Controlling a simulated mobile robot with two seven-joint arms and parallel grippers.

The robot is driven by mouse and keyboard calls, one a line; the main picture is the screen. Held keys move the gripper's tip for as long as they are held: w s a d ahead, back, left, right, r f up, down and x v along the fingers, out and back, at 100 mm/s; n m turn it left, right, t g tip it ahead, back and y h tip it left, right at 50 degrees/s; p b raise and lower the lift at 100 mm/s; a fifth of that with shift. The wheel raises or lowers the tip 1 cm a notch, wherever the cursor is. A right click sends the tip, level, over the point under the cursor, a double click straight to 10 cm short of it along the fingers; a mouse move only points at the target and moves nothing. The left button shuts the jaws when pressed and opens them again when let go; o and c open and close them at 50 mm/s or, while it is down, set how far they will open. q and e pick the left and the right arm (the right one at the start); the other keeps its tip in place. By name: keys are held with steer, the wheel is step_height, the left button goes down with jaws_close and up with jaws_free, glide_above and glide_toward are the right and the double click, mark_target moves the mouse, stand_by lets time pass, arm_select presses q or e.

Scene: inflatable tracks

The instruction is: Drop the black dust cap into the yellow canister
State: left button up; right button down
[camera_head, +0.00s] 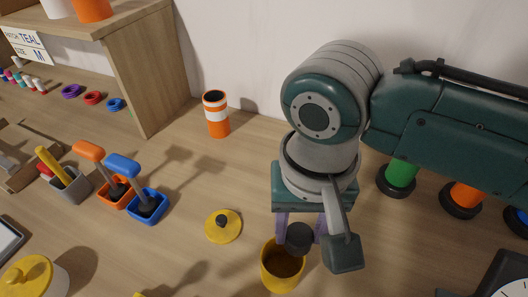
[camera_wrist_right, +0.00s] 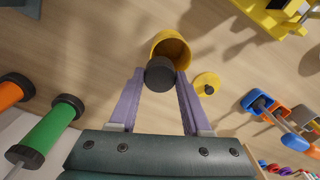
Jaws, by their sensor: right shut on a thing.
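The black dust cap (camera_head: 299,236) is a short dark cylinder, gripped between the purple fingers of my right gripper (camera_head: 301,238). In the right wrist view the cap (camera_wrist_right: 160,73) sits between the fingertips and overlaps the canister's opening. The yellow canister (camera_head: 280,286) stands open on the table, its brownish inside partly showing. It also shows in the right wrist view (camera_wrist_right: 166,37). The cap appears above the canister's far rim; I cannot tell the exact height. My left gripper is out of view.
A yellow lid with a black knob (camera_head: 222,228) lies left of the canister. Blue (camera_head: 148,208), orange and grey holders with handled tools stand further left. An orange-and-white cylinder (camera_head: 216,115) stands behind. Green (camera_head: 400,174) and orange rollers are at the right.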

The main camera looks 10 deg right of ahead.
steer(key=shift+c, duration=1.4)
jaws_free()
step_height(320, 180, up, 10)
steer(key=p, duration=0.1)
steer(key=s+a+f+n+t+y, duration=0.1)
steer(key=s+a+f+n+y, duration=0.15)
steer(key=s, duration=0.25)
steer(key=s+d+r+n+t+h, duration=0.1)
steer(key=s+d+n+t+h, duration=0.15)
steer(key=s+d, duration=0.65)
step_height(320, 180, up, 32)
steer(key=w+d+p, duration=0.2)
steer(key=p, duration=2.9)
steer(key=shift+d+f+m+p, duration=0.25)
steer(key=shift+d+m+p, duration=0.05)
steer(key=shift+d+p, duration=0.1)
